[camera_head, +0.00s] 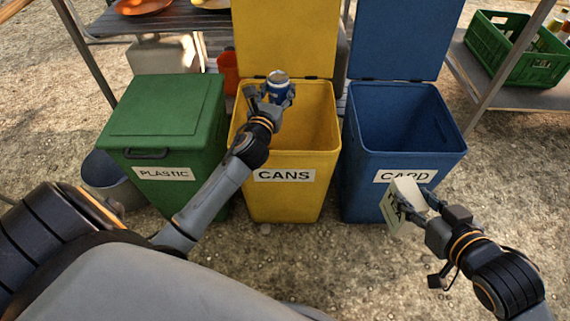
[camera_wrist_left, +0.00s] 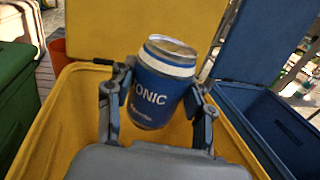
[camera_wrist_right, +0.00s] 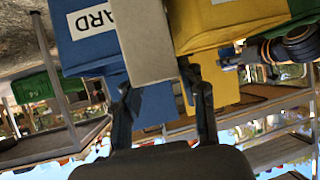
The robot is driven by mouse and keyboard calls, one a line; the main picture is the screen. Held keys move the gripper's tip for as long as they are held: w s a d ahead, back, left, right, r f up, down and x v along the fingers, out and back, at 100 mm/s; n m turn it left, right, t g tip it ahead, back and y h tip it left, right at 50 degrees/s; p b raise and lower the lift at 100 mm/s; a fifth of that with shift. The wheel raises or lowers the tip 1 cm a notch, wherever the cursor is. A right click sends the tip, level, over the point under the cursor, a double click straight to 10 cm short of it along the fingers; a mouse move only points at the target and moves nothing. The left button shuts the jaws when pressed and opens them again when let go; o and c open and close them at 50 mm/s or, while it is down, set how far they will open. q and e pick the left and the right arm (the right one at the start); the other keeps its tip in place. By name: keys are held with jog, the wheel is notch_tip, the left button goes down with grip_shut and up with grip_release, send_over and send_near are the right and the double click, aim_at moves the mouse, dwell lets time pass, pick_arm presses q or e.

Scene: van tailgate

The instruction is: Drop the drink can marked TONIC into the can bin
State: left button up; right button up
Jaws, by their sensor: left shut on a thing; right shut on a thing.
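The blue drink can with a silver top (camera_head: 278,87) is held over the open yellow can bin (camera_head: 312,148), which is labelled CANS. In the left wrist view the can (camera_wrist_left: 158,88) shows the letters ONIC. My left gripper (camera_head: 268,97) is shut on the can, with a finger on each side, above the bin's opening. My right gripper (camera_head: 424,207) is shut on a pale carton or card piece (camera_head: 399,206) with dark lettering, in front of the blue bin. That piece also shows in the right wrist view (camera_wrist_right: 148,40).
The blue bin (camera_head: 404,160) labelled CARD stands open on the right. The green bin (camera_head: 172,125) labelled PLASTIC is closed on the left. A grey bucket (camera_head: 108,178) stands beside it. A green crate (camera_head: 516,52) with bottles sits on a shelf at upper right.

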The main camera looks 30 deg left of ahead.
pick_arm(q)
jog(key=shift+f, duration=0.1)
jog(key=o, duration=1)
jog(key=shift+s, duration=0.1)
jog(key=v, duration=1.1)
jog(key=shift+s+d, duration=0.15)
jog(key=shift+s, duration=0.25)
